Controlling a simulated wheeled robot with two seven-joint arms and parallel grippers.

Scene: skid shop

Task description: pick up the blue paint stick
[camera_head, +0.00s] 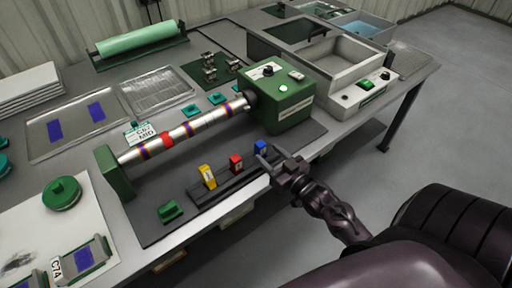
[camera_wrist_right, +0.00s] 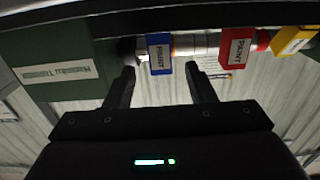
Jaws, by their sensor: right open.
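The blue paint stick (camera_head: 261,149) stands upright in a dark rack (camera_head: 225,187) at the front of the bench, at the right end of a row with a red one (camera_head: 236,163) and a yellow one (camera_head: 207,176). My right gripper (camera_head: 270,156) is open, close to the blue stick from the front right. In the right wrist view the blue stick (camera_wrist_right: 159,54) shows beyond and between the two fingertips (camera_wrist_right: 160,70), nearer the left finger. I cannot tell whether a finger touches it. My left gripper is out of view.
Behind the rack, a striped metal shaft (camera_head: 185,130) runs between a green block (camera_head: 114,172) and a green machine box (camera_head: 282,95). A small green block (camera_head: 170,211) lies left of the rack. A grey basin (camera_head: 343,72) stands at the back right.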

